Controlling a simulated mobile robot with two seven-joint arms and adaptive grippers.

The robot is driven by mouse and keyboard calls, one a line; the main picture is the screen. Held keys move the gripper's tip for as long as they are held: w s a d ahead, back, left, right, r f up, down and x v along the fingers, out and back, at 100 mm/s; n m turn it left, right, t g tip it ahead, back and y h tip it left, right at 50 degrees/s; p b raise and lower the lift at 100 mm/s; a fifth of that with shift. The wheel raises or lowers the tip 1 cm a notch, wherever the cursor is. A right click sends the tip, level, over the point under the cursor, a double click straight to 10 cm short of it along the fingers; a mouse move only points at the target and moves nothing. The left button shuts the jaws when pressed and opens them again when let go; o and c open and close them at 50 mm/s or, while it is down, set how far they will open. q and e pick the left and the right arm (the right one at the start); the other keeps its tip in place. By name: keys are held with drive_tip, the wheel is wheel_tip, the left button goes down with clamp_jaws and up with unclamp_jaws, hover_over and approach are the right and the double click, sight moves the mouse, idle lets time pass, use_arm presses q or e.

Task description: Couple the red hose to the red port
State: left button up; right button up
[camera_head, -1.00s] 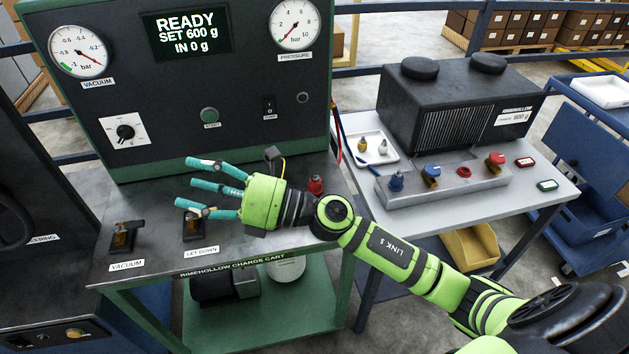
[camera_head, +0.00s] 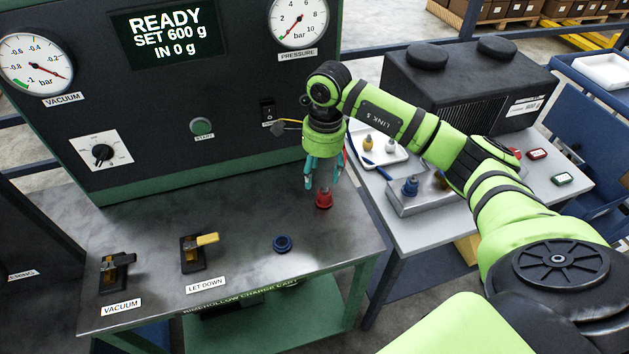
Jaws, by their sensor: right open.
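The red hose end (camera_head: 324,198) stands upright at the right side of the charge cart's top (camera_head: 235,215). My right gripper (camera_head: 322,180) points down with its teal fingers open around the upper part of the red hose end. I cannot tell if they touch it. The red port is hidden there. A blue coupling (camera_head: 411,187) stands on the block's left end. My left gripper is not in view.
The cart top holds a vacuum valve (camera_head: 116,271), a yellow-handled let-down valve (camera_head: 198,250) and an empty-looking blue holder (camera_head: 282,243). The panel (camera_head: 150,130) rises behind. A white tray (camera_head: 395,155) with small fittings and a black unit (camera_head: 460,95) stand on the grey table (camera_head: 450,227).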

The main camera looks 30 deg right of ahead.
sight(325, 186)
drive_tip(key=shift+w+d+r+h, duration=0.15)
drive_tip(key=shift+w+d+h, duration=0.15)
drive_tip(key=shift+d, duration=0.55)
drive_tip(key=shift+r, duration=0.15)
drive_tip(key=shift+s, duration=0.25)
wheel_tip(325, 186, down, 8)
drive_tip(key=b, duration=0.5)
drive_tip(key=shift+w+b, duration=0.1)
drive_tip(key=shift+b, duration=0.3)
drive_tip(key=shift+f+b, duration=0.4)
drive_tip(key=shift+f, duration=0.15)
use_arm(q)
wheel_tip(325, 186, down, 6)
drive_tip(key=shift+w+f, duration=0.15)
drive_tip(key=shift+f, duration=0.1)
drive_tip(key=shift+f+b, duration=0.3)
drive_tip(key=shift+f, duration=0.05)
